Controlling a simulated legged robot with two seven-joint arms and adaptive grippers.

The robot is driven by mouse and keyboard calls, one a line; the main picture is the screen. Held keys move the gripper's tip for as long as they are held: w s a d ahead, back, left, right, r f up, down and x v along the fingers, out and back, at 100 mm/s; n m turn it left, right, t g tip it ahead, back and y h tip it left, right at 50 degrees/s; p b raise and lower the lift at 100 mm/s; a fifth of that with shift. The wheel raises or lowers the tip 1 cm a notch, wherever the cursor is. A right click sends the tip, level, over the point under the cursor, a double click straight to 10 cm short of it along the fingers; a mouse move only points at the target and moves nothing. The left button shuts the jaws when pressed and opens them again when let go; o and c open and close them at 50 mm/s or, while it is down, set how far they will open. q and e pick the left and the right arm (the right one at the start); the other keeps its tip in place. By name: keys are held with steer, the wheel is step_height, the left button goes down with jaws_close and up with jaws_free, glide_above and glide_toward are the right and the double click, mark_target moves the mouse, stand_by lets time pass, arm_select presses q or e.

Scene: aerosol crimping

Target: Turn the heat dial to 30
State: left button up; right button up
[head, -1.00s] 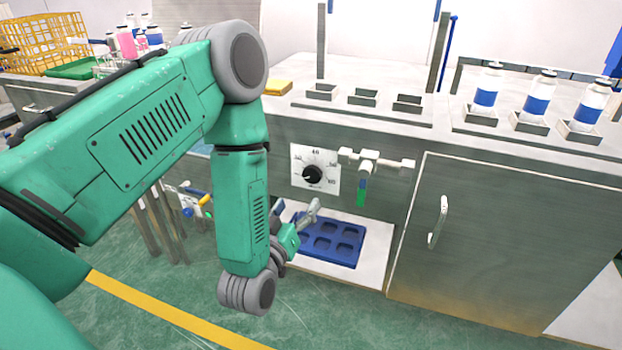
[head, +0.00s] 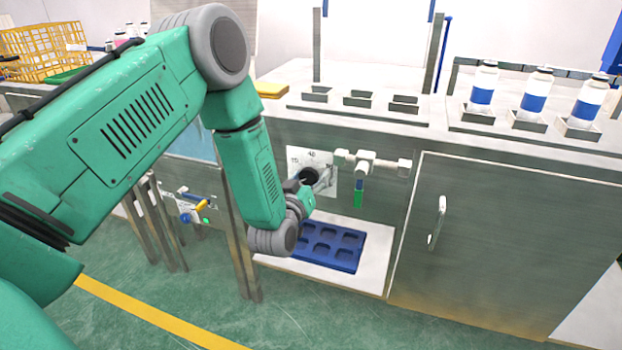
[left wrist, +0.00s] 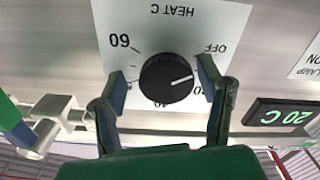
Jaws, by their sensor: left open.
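The black heat dial (left wrist: 166,82) sits on a white plate (left wrist: 168,22) marked HEAT C, upside down in the left wrist view. OFF and 60 are readable; lower numbers are partly hidden. Its white pointer line points right, towards the right finger, between OFF and the partly covered 20. My left gripper (left wrist: 162,74) is open, one finger on each side of the dial; contact cannot be told. In the head view, my left gripper (head: 318,179) is in front of the dial (head: 308,176) and partly covers it. My right gripper is not in view.
A green display (left wrist: 287,117) reads 20 C. A valve with a green-tipped handle (head: 360,180) is just right of the dial plate. A blue tray (head: 330,246) lies below. Several bottles with blue labels (head: 535,97) stand on the counter. A cabinet handle (head: 437,222) is further right.

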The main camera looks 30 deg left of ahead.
arm_select(q)
steer(key=shift+a+f, duration=0.1)
steer(key=shift+a, duration=0.15)
steer(key=c, duration=1.1)
steer(key=shift+a, duration=0.2)
steer(key=shift+c, duration=0.4)
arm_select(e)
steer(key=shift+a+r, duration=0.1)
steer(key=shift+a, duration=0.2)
arm_select(q)
steer(key=shift+d, duration=0.2)
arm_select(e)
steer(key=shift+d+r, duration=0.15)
arm_select(q)
steer(key=m+p, duration=0.2)
steer(key=m, duration=0.1)
steer(key=m+p, duration=0.1)
steer(key=m, duration=0.1)
steer(key=shift+m, duration=0.4)
steer(key=m+p, duration=0.1)
steer(key=m, duration=0.2)
steer(key=shift+p, duration=0.3)
steer(key=shift+m, duration=1.3)
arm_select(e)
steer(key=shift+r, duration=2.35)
arm_select(q)
steer(key=shift+f+p, duration=0.1)
steer(key=shift+p, duration=0.2)
